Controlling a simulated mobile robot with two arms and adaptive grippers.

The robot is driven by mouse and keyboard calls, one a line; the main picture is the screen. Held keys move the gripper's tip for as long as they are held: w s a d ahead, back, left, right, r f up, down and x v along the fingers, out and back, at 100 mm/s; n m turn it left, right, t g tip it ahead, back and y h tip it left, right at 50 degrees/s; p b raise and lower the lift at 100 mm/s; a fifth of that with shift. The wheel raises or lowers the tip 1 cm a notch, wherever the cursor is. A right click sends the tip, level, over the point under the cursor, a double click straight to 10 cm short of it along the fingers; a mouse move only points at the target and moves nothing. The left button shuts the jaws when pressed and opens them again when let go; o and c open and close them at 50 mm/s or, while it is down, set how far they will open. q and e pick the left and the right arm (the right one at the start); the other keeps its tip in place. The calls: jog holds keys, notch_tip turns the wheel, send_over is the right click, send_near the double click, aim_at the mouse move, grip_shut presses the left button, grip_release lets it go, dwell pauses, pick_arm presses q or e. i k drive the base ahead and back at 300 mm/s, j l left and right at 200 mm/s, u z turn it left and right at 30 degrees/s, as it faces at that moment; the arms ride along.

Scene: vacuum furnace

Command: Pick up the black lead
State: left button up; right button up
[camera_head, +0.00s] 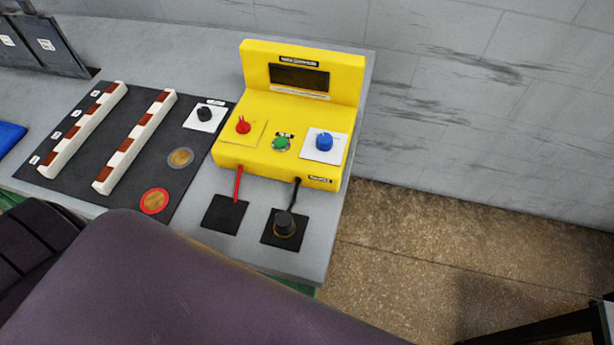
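The black lead (285,222) stands on a dark square pad near the front right corner of the grey table. It looks like a short black cylinder with a dark cable running up to the front of the yellow box (228,156). A red cable (238,183) also comes out of the box front and runs down to another dark pad (225,213). No plug shows on that pad. Neither gripper can be made out. A large purple-grey arm part of mine fills the bottom left and covers the table's near edge.
A dark mat (118,172) at left carries two red-and-white striped bars (134,143), a black knob (204,114), a grey-ringed disc (180,157) and a red-ringed disc (154,201). The floor (430,250) is open to the right. A black frame (540,327) stands at bottom right.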

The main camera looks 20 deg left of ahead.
aim_at(284, 228)
jog(key=u, duration=1)
jog(key=j, duration=0.1)
jog(key=k+z, duration=0.05)
